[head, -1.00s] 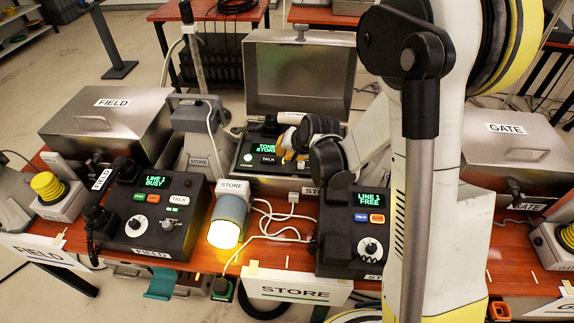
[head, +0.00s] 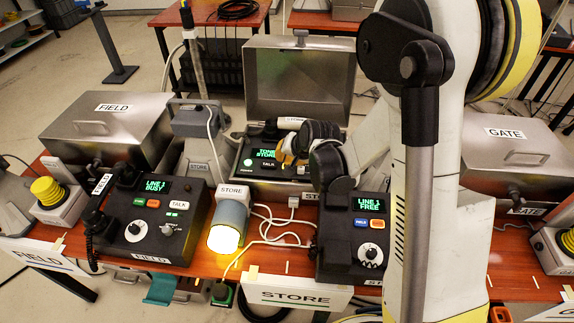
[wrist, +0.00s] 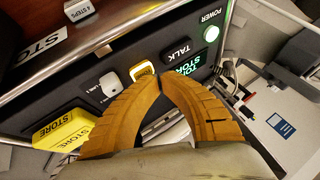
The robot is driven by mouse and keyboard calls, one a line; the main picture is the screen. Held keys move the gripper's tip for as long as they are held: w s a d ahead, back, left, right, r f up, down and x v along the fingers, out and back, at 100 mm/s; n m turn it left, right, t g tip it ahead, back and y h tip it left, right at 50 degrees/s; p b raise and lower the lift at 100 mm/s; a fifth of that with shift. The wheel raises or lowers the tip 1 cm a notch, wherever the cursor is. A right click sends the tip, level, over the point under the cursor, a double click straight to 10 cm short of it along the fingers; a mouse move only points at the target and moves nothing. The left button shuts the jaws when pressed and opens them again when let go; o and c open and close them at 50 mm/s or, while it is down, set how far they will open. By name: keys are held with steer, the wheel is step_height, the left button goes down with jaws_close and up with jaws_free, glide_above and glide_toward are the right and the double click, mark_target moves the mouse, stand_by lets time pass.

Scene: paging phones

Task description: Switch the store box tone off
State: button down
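The store box (head: 300,85) stands open at the back middle, its metal lid raised. Its dark panel has a green display (head: 264,153) reading TONE STORE; the display also shows in the wrist view (wrist: 187,70), partly behind a finger. A green POWER light (wrist: 211,34) is lit near a dark TALK button (wrist: 180,51). A yellow-orange button (wrist: 143,71) and a white control (wrist: 111,84) sit further left. My gripper (wrist: 160,79) is over the panel, its orange fingertips together with nothing seen between them. Its tips appear close to the yellow-orange button; contact cannot be told.
A yellow STORE-labelled block (wrist: 63,130) lies beside my left finger. In front stand a lit STORE lamp (head: 228,225), white cables, a FIELD phone (head: 150,220) and a LINE 1 FREE phone (head: 355,240). The raised lid closes off the back.

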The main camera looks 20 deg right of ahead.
stand_by(0.3)
steer(key=shift+f+b, duration=0.5)
steer(key=shift+b, duration=0.05)
steer(key=shift+r, duration=0.15)
steer(key=shift+r+p, duration=0.3)
steer(key=shift+r, duration=0.05)
steer(key=shift+r, duration=0.1)
steer(key=shift+r+p, duration=2.1)
steer(key=shift+r, duration=0.8)
